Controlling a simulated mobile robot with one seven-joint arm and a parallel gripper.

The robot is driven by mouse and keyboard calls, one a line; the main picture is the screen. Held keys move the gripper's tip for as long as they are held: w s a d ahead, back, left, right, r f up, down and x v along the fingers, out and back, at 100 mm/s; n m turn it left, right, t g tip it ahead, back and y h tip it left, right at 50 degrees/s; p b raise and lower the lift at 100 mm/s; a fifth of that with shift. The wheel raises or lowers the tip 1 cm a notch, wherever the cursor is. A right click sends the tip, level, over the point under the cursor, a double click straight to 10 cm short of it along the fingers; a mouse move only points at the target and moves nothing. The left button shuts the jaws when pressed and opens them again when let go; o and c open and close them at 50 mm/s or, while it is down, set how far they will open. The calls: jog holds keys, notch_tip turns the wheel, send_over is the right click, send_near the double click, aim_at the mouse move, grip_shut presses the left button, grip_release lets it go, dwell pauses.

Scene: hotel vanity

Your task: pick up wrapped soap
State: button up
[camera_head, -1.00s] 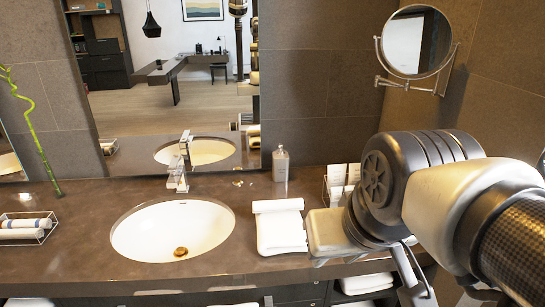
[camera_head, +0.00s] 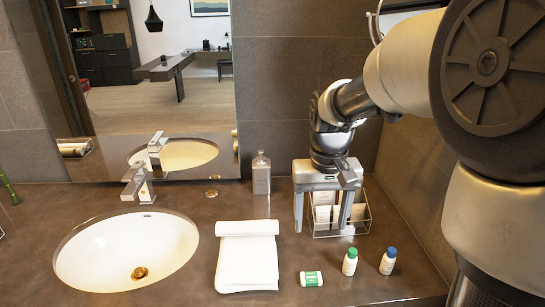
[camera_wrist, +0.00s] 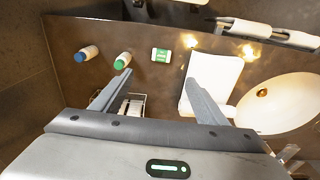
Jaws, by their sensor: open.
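The wrapped soap (camera_head: 311,279) is a small white block with a green band, lying flat on the dark counter right of the folded white towel. It also shows in the wrist view (camera_wrist: 161,55), beyond my fingertips. My gripper (camera_head: 322,226) is open and points down at the back of the counter, in front of and over the wire basket (camera_head: 362,225). Its fingers (camera_wrist: 157,78) are spread and empty in the wrist view. The soap is nearer the counter's front edge than my gripper and apart from it.
A green-capped bottle (camera_head: 350,262) and a blue-capped bottle (camera_head: 388,261) stand right of the soap. The folded towel (camera_head: 247,262) lies left, then the sink (camera_head: 126,250). A clear bottle (camera_head: 261,173) stands by the mirror. Bare counter lies between soap and basket.

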notch_tip(320, 180, down, 4)
jog(key=w, duration=0.2)
jog(key=b, duration=0.1)
send_over(311, 276)
jog(key=shift+g, duration=0.3)
notch_tip(311, 276, down, 11)
jog(key=shift+r, duration=0.1)
jog(key=shift+f+b, duration=0.4)
jog(key=shift+f, duration=2.5)
jog(key=c, duration=1.1)
